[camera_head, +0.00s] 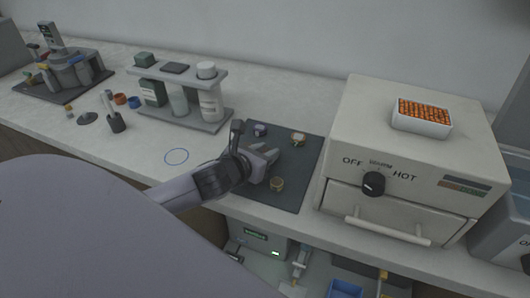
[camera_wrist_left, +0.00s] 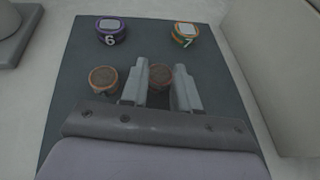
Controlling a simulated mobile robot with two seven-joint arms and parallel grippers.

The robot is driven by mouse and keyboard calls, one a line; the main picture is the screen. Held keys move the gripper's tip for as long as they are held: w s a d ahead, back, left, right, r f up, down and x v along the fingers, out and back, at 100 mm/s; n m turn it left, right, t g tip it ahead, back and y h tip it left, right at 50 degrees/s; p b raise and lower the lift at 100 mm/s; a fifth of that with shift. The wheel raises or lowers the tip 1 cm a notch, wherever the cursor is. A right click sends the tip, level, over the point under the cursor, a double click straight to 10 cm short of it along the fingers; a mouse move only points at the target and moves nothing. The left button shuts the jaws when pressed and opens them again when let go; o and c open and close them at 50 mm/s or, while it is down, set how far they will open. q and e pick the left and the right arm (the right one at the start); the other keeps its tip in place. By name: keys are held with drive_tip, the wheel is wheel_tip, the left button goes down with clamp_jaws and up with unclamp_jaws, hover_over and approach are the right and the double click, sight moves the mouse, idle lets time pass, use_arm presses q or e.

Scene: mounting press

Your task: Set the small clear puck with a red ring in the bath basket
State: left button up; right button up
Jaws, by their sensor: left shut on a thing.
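My left gripper (camera_head: 266,166) reaches in from the left over the dark mat. In the left wrist view its fingers (camera_wrist_left: 159,90) stand either side of a brownish round puck (camera_wrist_left: 160,76) and are shut on it. A second brownish puck (camera_wrist_left: 103,79) sits just left of the fingers. In the head view one small brownish puck (camera_head: 277,184) shows beside the fingertips; I cannot tell which of the two it is. I cannot make out a clear body or red ring on either. I cannot identify the bath basket. My right gripper is not in view.
A purple-ringed puck marked 6 (camera_wrist_left: 111,32) and an orange-green puck marked 7 (camera_wrist_left: 185,35) stand farther back on the mat (camera_head: 308,165). A beige oven (camera_head: 350,120) with a dial stands close on the right. A bottle rack (camera_head: 195,120) stands back left.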

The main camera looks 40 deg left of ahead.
use_arm(q)
drive_tip(key=shift+f, duration=0.1)
drive_tip(key=o, duration=1)
drive_tip(key=shift+o, duration=0.2)
